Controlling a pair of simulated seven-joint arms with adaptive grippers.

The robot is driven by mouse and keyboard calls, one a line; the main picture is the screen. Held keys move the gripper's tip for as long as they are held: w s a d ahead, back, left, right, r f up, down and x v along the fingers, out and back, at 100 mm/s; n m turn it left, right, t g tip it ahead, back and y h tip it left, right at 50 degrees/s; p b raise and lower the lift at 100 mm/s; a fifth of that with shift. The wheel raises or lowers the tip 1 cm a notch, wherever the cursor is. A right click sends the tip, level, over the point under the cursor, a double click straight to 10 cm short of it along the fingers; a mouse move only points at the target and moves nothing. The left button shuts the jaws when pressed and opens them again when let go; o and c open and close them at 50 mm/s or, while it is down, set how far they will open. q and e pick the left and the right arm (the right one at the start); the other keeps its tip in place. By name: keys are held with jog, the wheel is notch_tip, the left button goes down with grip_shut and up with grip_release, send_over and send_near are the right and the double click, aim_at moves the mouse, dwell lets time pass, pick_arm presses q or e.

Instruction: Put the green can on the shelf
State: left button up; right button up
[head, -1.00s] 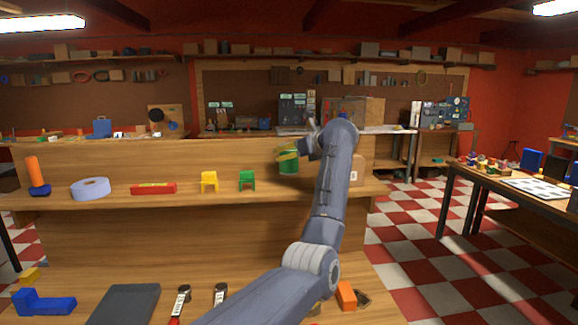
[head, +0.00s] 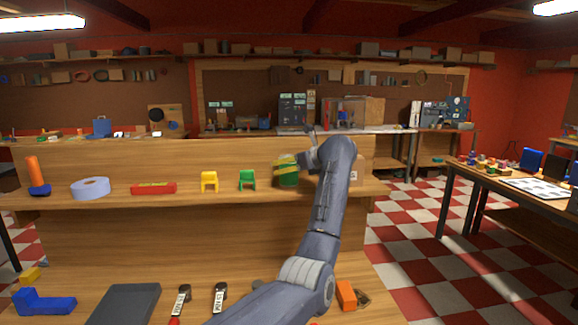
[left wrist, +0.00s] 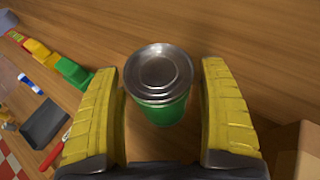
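The green can (head: 289,178) stands upright on the wooden shelf (head: 110,204), to the right of a small green chair-shaped piece. Its grey metal lid and green side show in the left wrist view (left wrist: 165,113). My left gripper (head: 285,163) is at the can's upper part in the head view. In the left wrist view its yellow fingers (left wrist: 163,105) are on either side of the can, with a narrow strip of wood showing between the can and the right finger, so it looks open around it. My right gripper is not in view.
A green chair-shaped piece (head: 247,180), a yellow one (head: 209,181), a red box (head: 153,188) and a tape roll (head: 90,188) line the shelf to the left. A cardboard box (head: 357,170) stands close on the right.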

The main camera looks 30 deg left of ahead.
pick_arm(q)
jog(key=shift+r, duration=0.15)
jog(key=shift+v, duration=3.75)
